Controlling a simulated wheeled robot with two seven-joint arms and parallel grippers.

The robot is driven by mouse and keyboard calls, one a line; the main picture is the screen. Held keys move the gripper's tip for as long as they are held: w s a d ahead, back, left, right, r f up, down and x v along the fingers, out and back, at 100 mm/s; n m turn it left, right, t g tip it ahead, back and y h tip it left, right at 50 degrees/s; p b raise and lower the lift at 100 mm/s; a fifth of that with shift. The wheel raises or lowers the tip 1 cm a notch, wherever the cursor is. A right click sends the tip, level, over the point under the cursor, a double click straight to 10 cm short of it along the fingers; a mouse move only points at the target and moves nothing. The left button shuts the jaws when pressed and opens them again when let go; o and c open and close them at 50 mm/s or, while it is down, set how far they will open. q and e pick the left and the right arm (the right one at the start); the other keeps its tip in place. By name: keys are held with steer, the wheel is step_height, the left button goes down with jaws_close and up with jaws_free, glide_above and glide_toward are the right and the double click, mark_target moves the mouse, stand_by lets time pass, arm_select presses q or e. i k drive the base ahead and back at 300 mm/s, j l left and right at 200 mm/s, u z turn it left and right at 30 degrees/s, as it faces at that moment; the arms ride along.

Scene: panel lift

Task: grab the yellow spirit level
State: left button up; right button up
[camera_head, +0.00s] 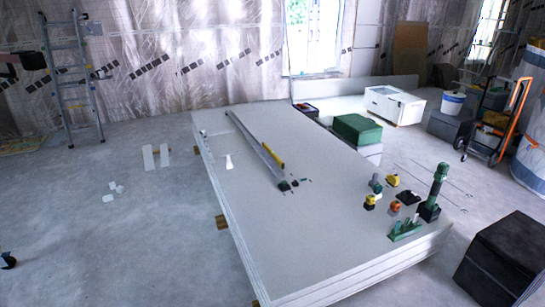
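The yellow spirit level (272,156) is a short, narrow yellow bar on the top sheet of a stack of pale panels (290,225). It lies slantwise, close along the right side of a long grey metal rail (250,138). I cannot tell whether the two touch.
Small green, yellow and orange tools (395,207) and a tall green-black tool (436,190) stand on the panels' right side. A green case (357,129) is behind, a dark box (503,262) at lower right. A stepladder (72,80) stands left; floor left of the stack is mostly clear.

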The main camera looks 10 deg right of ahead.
mark_target(271, 152)
steer(key=i+j+u, duration=0.3)
steer(key=i, duration=0.85)
steer(key=i+j+u, duration=0.3)
steer(key=i, duration=0.85)
steer(key=i+l+u, duration=0.3)
steer(key=i, duration=0.85)
steer(key=i+j+z, duration=0.25)
steer(key=i, duration=0.2)
steer(key=i+j+z, duration=0.1)
steer(key=i+z, duration=0.15)
steer(key=i, duration=0.15)
steer(key=i+j+z, duration=0.1)
steer(key=z, duration=0.3)
steer(key=i+j+z, duration=0.2)
steer(key=z, duration=0.25)
steer(key=i+j+z, duration=0.2)
steer(key=z, duration=0.2)
steer(key=i+j+z, duration=0.2)
steer(key=z, duration=0.2)
steer(key=j+z, duration=0.4)
steer(key=i, duration=0.05)
